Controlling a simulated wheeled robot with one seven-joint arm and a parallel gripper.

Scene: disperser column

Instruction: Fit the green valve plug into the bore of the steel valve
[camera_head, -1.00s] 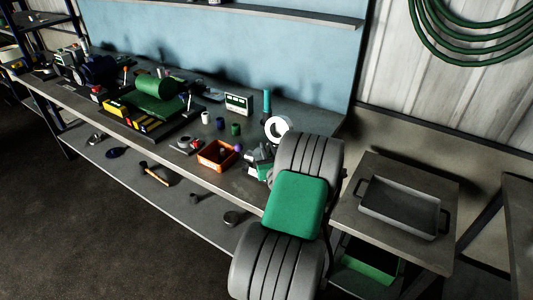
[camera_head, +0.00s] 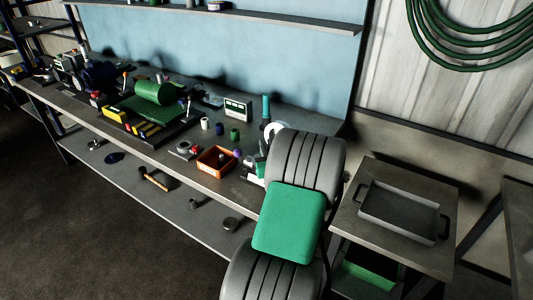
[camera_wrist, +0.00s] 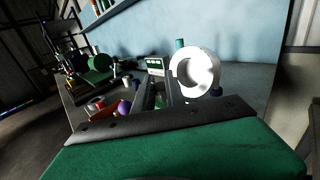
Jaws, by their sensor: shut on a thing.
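My gripper (camera_head: 254,168) is low over the right part of the bench, partly hidden by my arm.
The orange bin (camera_head: 216,161) and a purple ball (camera_head: 238,153) are just left of my gripper. A white ring (camera_wrist: 195,72) stands close on the right. Blue (camera_head: 220,128) and white (camera_head: 205,124) cylinders stand behind. A grey tray (camera_head: 403,211) is on the side table.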

